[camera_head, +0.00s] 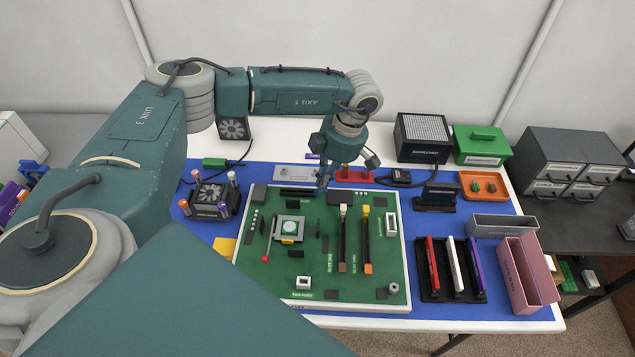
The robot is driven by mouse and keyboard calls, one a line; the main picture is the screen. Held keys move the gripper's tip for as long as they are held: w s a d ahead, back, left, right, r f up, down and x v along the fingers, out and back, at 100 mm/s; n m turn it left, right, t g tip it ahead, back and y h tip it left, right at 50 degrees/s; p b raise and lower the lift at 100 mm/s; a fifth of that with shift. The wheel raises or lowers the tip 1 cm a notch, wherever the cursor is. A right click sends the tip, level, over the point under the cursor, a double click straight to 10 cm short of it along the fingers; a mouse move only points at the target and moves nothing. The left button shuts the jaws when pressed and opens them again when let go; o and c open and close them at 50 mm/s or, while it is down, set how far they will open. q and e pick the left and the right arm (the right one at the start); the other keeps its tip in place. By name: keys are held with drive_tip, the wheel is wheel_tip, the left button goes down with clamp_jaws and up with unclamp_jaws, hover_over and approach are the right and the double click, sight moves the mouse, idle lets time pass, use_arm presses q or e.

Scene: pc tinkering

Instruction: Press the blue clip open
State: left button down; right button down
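The green circuit board (320,270) with a pale rim lies on the blue mat. It carries a grey socket with a pale green square (289,229) and two long dark slots with coloured ends, white and yellow at the top, orange at the lower right. My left gripper (325,188) points down at the board's top edge, above the slots. Its fingertips look close together, with nothing visible between them. I cannot make out a blue clip on the board; the gripper covers part of the top edge. My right gripper is out of view.
A red part (354,175) stands just behind the board. A black rack (451,268) with red, white and purple sticks and a pink bin (526,276) are at right. A black fan block (211,200) is at left. My arm covers the lower left.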

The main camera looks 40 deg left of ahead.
sight(327, 190)
use_arm(q)
drive_tip(key=shift+w+d+f+b, duration=0.2)
drive_tip(key=shift+d+f+b, duration=0.2)
drive_tip(key=shift+d, duration=0.15)
idle(0.8)
drive_tip(key=shift+w+r+p, duration=0.1)
drive_tip(key=shift+r+p, duration=0.45)
drive_tip(key=shift+r, duration=0.15)
wheel_tip(327, 190, up, 5)
drive_tip(key=p, duration=0.3)
drive_tip(key=shift+a+f, duration=0.1)
drive_tip(key=shift+f, duration=0.05)
drive_tip(key=v, duration=1.2)
